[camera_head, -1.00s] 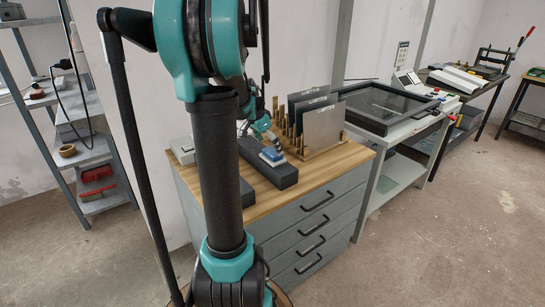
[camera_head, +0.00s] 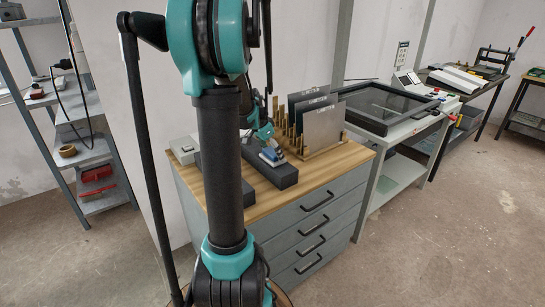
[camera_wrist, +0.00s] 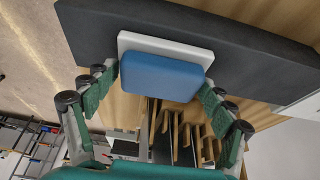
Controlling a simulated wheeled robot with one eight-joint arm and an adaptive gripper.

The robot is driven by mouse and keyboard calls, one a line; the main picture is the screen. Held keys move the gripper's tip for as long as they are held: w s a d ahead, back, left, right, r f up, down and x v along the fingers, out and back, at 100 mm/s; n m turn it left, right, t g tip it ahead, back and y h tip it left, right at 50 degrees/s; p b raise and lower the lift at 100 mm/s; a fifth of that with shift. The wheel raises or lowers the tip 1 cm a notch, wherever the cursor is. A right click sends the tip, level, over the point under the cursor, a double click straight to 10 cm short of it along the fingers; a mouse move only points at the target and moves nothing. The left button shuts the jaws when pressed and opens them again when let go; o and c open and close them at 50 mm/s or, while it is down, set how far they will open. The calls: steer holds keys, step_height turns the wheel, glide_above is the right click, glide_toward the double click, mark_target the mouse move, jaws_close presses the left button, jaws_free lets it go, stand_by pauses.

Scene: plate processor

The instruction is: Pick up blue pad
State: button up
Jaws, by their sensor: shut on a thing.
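The blue pad (camera_wrist: 161,76) has a white layer on its far side and lies against a dark grey block (camera_wrist: 225,38) in the wrist view. In the head view the blue pad (camera_head: 271,155) is small and sits at the dark block (camera_head: 283,176) on the cabinet top. My gripper (camera_wrist: 158,88) has one finger on each side of the pad and is shut on it.
A wooden rack with upright plates (camera_head: 321,126) stands right behind the pad. The wooden top (camera_head: 330,161) is bare in front of it. A light grey box (camera_head: 184,149) and a second dark block, partly hidden by my arm, are at left. A framed machine (camera_head: 385,104) stands further right.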

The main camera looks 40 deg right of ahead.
mark_target(273, 151)
steer(key=shift+a, duration=0.1)
steer(key=shift+c, duration=1.1)
steer(key=shift+r, duration=0.2)
steer(key=c, duration=0.4)
steer(key=shift+r, duration=0.35)
steer(key=shift+c, duration=0.8)
step_height(273, 151, up, 19)
